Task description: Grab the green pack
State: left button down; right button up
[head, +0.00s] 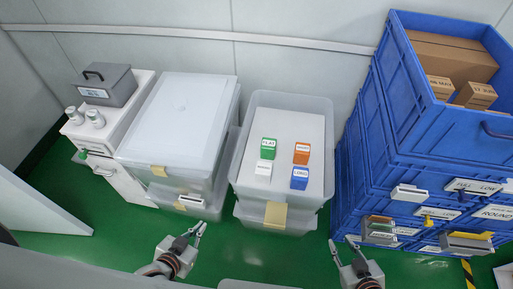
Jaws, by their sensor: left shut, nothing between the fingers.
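The green pack (268,148) is a small box with a white labelled top. It stands in the open clear bin (241,152) at the middle, at the back left of a group of small packs. My left gripper (199,230) is shut and empty, low in front of the lidded clear box, to the left of the bin and nearer me.
Beside the green pack stand an orange pack (301,154), a white pack (263,169) and a blue pack (299,180). A lidded clear box (181,118) is left of the bin. Tall blue crates (362,135) rise close on the right. A grey case (105,86) sits far left.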

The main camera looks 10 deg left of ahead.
aim_at(268, 145)
jog(key=j, duration=1.75)
